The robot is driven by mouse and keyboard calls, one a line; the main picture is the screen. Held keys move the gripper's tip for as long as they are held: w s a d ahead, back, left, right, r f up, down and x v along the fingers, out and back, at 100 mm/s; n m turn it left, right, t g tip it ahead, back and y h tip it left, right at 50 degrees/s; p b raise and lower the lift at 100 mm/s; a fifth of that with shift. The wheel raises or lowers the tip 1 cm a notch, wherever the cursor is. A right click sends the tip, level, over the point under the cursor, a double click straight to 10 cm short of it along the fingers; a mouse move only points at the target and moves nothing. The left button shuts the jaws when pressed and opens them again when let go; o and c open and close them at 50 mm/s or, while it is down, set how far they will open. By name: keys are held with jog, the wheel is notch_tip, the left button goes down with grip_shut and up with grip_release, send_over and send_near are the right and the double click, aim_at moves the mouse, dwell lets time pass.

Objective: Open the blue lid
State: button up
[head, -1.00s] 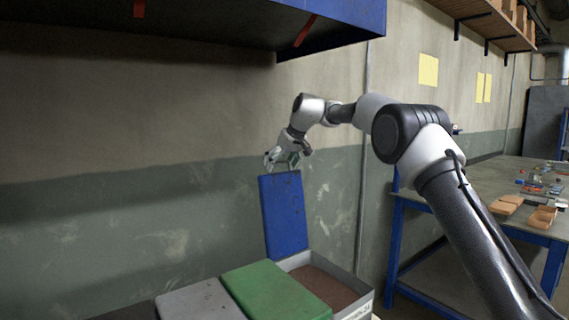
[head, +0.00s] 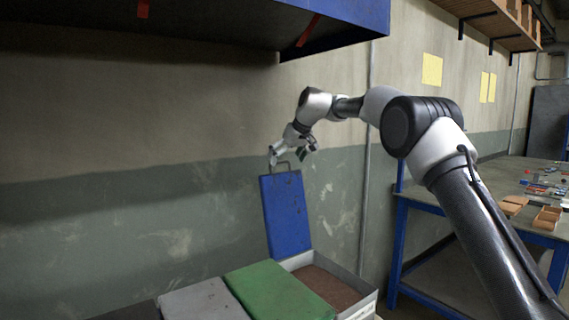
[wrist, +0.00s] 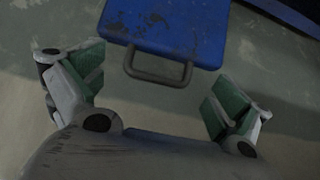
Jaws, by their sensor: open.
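The blue lid (head: 286,215) stands raised, close to upright, at the back of its bin in the head view. Its top end with a grey handle shows in the wrist view, the lid (wrist: 165,25) above and the handle (wrist: 158,75) below it. My gripper (head: 290,155) is at the lid's top edge. In the wrist view my gripper (wrist: 155,85) is open, with its green-padded fingers wide apart on either side of the handle and not touching it. The bin under the lid (head: 367,306) is open and shows brown contents (head: 328,287).
A green lid (head: 278,292) and a grey lid (head: 203,301) lie shut to the left of the open bin. A blue cabinet (head: 340,30) hangs above. A wall stands close behind the lid. A workbench (head: 480,205) with small parts is at the right.

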jog(key=v, duration=1)
